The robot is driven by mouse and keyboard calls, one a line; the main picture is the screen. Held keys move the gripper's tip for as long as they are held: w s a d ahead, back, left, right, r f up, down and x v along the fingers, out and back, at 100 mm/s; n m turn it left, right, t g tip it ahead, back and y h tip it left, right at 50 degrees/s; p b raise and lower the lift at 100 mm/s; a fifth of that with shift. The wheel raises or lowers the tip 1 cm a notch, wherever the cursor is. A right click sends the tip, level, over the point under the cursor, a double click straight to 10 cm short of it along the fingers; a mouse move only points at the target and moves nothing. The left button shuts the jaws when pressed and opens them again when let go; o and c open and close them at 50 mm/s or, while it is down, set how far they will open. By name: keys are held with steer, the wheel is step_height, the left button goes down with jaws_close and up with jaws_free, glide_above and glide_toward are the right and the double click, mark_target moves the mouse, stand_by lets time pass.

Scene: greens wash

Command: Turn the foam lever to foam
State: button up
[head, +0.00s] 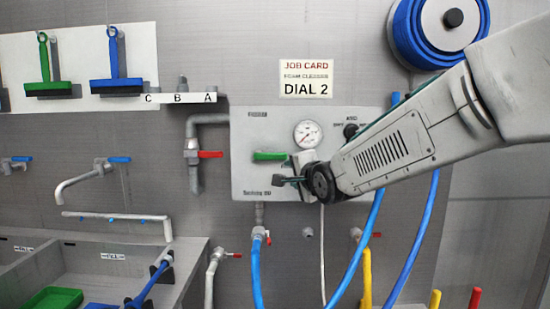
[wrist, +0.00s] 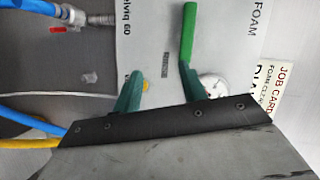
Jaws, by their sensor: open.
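The green foam lever (head: 270,155) lies level on the grey foam panel (head: 245,178), left of and below the round gauge. My gripper (head: 286,173) is just below and right of the lever, in front of the panel. In the wrist view the lever (wrist: 188,35) is the bright green bar. My gripper's two teal fingers (wrist: 158,78) stand apart with nothing held between them. The lever's mounting is partly hidden.
The gauge (head: 307,134) and a black knob (head: 350,131) sit on the panel near my arm. A red-handled valve (head: 210,154) is to the left. A job card (head: 306,79) reads DIAL 2. Blue hoses (head: 377,215) hang below and right.

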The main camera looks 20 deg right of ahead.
mark_target(277, 157)
steer(key=w, duration=0.3)
steer(key=w+a+r+m+t, duration=0.1)
steer(key=w, duration=0.3)
steer(key=w+r+m+t, duration=0.1)
steer(key=w, duration=0.3)
steer(key=shift+w+a+r, duration=0.1)
steer(key=shift+a+r, duration=0.1)
steer(key=shift+a, duration=0.05)
jaws_close()
